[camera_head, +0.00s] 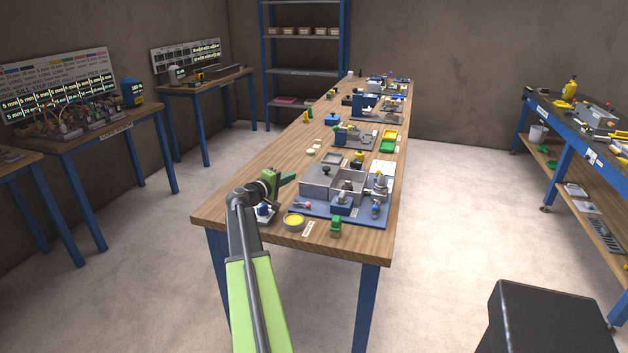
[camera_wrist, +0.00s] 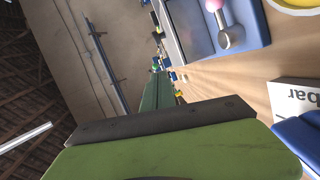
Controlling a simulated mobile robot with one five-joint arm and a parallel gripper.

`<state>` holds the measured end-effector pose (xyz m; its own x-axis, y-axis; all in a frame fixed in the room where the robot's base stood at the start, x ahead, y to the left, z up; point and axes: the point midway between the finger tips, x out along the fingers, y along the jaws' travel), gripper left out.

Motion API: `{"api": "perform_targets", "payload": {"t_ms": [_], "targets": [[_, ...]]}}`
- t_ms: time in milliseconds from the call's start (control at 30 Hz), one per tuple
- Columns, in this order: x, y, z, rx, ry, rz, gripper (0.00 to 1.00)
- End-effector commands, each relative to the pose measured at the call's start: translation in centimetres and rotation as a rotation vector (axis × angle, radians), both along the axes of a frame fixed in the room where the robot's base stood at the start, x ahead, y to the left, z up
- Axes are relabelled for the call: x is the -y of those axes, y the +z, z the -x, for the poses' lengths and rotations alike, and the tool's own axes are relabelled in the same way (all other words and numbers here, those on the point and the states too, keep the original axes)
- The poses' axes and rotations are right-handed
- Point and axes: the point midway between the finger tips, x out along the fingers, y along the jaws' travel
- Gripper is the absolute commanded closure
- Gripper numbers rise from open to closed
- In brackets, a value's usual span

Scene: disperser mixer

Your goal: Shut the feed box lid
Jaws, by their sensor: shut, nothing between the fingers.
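A grey metal box unit (camera_head: 318,181), which looks like the feed box, stands on a blue base plate (camera_head: 325,213) near the close end of the long wooden table. A dark knob shows on its upper left part, and an open-looking grey compartment (camera_head: 347,187) lies to the right. I cannot tell clearly which part is the lid. My gripper (camera_head: 288,179) is just left of the box, above the table and apart from it. Its green jaws are shut and empty; they also show in the wrist view (camera_wrist: 157,92).
A pink-tipped lever (camera_head: 304,205) sits on the base plate's left corner. A yellow round dish (camera_head: 293,221) and a small green item (camera_head: 336,226) lie at the table's near edge. More devices stand farther along the table.

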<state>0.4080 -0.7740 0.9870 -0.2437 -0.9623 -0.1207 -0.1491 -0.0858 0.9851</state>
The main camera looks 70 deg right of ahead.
Motion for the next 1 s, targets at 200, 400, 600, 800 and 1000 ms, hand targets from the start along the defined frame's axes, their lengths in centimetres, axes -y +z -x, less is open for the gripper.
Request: {"api": "perform_targets", "payload": {"t_ms": [200,400,600,800,1000], "targets": [[2.4,-0.4,0.5,0.001,-0.003,-0.002,1.0],[6.7,-1.0,1.6,0.002,-0.003,-0.003,1.0],[10.1,-1.6,3.2,0.003,-0.004,-0.003,1.0],[11.2,-1.9,5.4,0.001,-0.003,-0.003,1.0],[11.5,-1.9,5.9,0.002,-0.002,-0.004,1.0]]}}
